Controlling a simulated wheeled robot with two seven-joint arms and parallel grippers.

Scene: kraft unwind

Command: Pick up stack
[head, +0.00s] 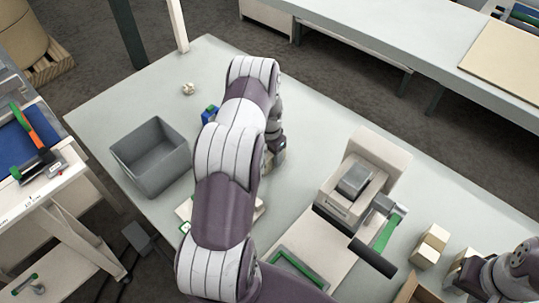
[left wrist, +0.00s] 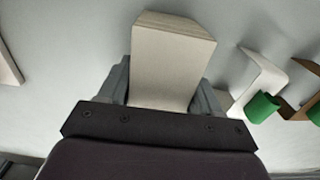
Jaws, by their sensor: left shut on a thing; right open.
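A pale cream stack (left wrist: 172,65), a block with a tan edge, is held between the two grey fingers of my left gripper (left wrist: 162,92) in the left wrist view. In the head view my left arm covers most of this gripper (head: 276,150), and the stack can hardly be made out there. I cannot tell whether the stack touches the table. Another cream block with a brown band (head: 432,245) sits on the table at the right. My right gripper (head: 462,272) is open at the lower right, near this block, and its fingers are partly hidden.
A grey open bin (head: 150,158) stands on the table at the left. A cream machine with a dark handle (head: 360,190) stands right of centre. A green-edged tray (head: 300,268) lies at the front. White and brown holders with green parts (left wrist: 262,106) are right of the stack.

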